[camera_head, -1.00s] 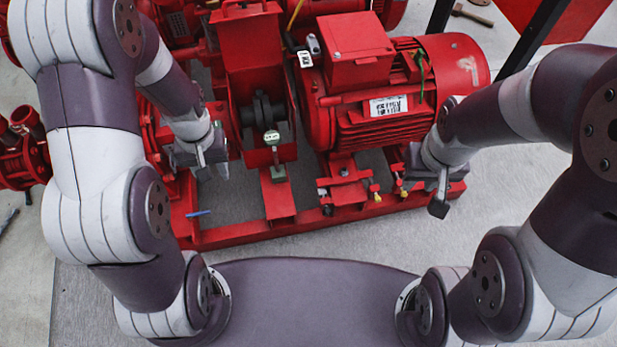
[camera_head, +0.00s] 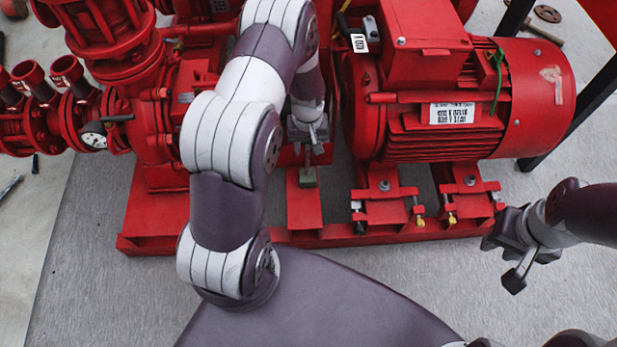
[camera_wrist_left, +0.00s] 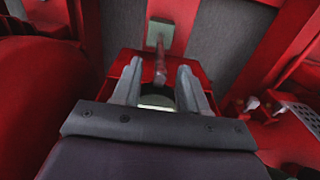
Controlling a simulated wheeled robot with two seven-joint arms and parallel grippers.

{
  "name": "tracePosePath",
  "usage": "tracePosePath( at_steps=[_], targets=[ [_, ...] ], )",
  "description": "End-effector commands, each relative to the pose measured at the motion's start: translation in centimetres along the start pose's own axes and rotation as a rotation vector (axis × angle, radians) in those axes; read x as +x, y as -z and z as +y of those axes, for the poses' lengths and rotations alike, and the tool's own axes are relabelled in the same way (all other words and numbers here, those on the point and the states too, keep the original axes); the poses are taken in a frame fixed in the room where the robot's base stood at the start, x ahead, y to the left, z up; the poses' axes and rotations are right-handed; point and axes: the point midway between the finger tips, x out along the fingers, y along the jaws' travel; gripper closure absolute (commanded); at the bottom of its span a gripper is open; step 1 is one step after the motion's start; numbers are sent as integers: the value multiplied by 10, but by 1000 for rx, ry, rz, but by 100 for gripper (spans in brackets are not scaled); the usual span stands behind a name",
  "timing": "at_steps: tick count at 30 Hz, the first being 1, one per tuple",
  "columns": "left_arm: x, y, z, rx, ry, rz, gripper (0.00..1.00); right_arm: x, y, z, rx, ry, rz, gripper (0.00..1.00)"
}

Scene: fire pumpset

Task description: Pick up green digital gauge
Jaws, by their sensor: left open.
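The green digital gauge (camera_wrist_left: 157,102) shows in the left wrist view as a pale greenish round face, partly hidden by the gripper housing. Its stem runs to a grey-green block (camera_wrist_left: 160,35), which also shows in the head view (camera_head: 308,177). In the head view the gauge itself is hidden behind my left gripper (camera_head: 315,143). My left gripper (camera_wrist_left: 158,78) is open, with one finger on each side of the gauge; contact cannot be told. My right gripper (camera_head: 515,262) is apart from the gauge, at the right; its jaw state is unclear.
The red motor (camera_head: 450,110) stands to the right of my left gripper. The red base frame (camera_head: 165,225) runs below. Grey floor (camera_head: 90,280) is clear at the lower left.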

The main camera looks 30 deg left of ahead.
Motion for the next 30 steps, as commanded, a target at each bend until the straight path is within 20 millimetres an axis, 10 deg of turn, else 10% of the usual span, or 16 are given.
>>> tracePosePath(
  at_steps=[4, 11, 16, 30],
  targets=[
    [36, 2, 0, 0, 0, -1, 57, 28, -4, 0, 0, 0, -1, 67],
    [38, 2, 0, 1, 0, -1, 57, 26, -3, 0, 0, 0, 0, 67],
    [37, 2, 0, 1, 0, -1, 100, 26, -3, 0, 0, 0, 0, 67],
    [37, 2, 0, 1, 0, -1, 100, 26, -3, 0, 0, 0, -1, 67]
  ],
)
